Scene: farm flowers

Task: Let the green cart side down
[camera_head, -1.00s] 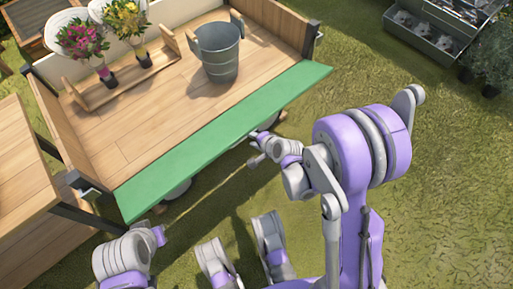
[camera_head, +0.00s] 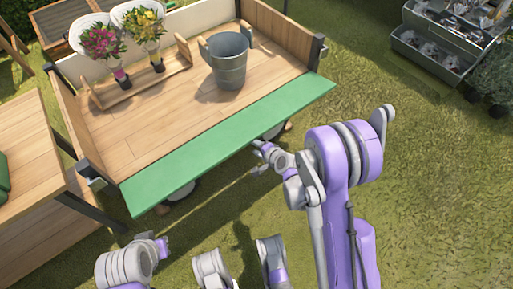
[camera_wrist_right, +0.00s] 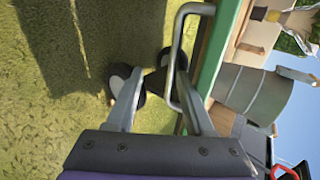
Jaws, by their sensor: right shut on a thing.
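The green cart side (camera_head: 225,147) is a long flat panel along the near edge of the wooden cart (camera_head: 165,110). In the head view it is folded outward from the bed, its broad face up. My right gripper (camera_head: 262,158) is at its outer edge, right of the middle. In the right wrist view the panel shows as a narrow green strip (camera_wrist_right: 213,62). A grey metal loop handle (camera_wrist_right: 178,40) stands beside that strip. My right gripper (camera_wrist_right: 152,82) is shut on this handle; the dark pads partly hide the contact. My left arm shows at lower left, its fingers not seen.
A grey bucket (camera_head: 229,62) and a wooden rack (camera_head: 140,82) with two bouquets stand on the cart bed. A wooden table (camera_head: 30,150) is close at left. Grey crates (camera_head: 435,55) stand at upper right. Open grass (camera_head: 430,190) lies at right.

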